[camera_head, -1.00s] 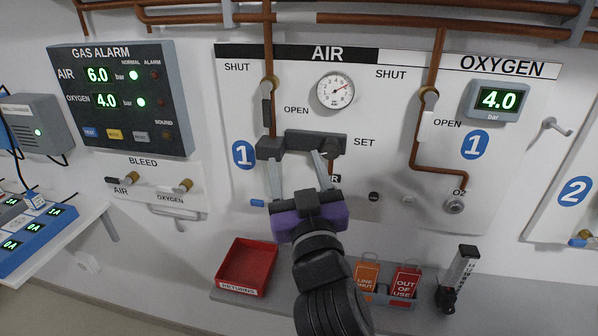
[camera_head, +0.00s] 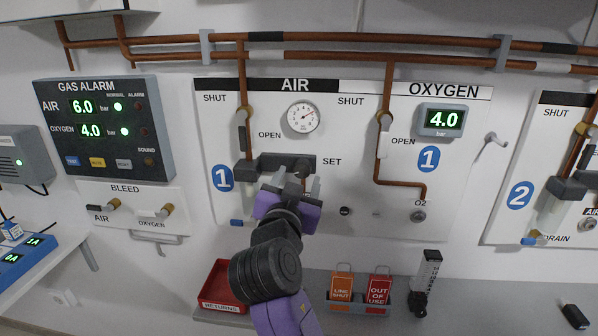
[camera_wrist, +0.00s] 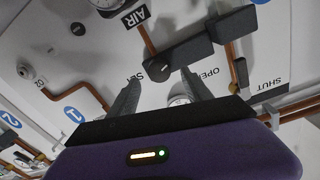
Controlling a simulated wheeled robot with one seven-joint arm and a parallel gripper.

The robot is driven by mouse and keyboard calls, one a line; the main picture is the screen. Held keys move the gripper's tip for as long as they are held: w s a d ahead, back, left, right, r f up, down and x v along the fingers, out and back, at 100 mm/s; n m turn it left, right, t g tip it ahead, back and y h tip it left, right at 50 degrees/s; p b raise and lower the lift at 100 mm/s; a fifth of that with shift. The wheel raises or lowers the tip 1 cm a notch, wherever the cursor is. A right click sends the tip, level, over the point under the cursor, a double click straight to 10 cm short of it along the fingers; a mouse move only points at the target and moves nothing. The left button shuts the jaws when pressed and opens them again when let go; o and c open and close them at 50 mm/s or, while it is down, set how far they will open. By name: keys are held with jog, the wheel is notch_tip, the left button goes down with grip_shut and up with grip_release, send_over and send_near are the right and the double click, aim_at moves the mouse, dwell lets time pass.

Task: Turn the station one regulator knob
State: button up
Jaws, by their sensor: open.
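The station one regulator (camera_head: 272,163) is a dark grey block on the white panel, below the round AIR gauge (camera_head: 303,117). Its dark round knob (camera_wrist: 161,73) is at the block's end by the SET label. My gripper (camera_head: 297,182) is open and empty in front of that end, partly hiding the knob in the head view. In the wrist view, which is upside down, the two fingers (camera_wrist: 160,86) point at the block, with the knob between them in the picture. I see no contact; the remaining distance is hard to tell.
A shelf below holds a red RETURNS tray (camera_head: 220,290), hanging tags (camera_head: 360,290) and a dark upright device (camera_head: 425,283). Copper pipes (camera_head: 340,55) run above. The gas alarm box (camera_head: 105,128) and bleed valves are at left; station two is at right.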

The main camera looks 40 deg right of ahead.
aim_at(302, 169)
jog(key=shift+x, duration=1.4)
grip_shut()
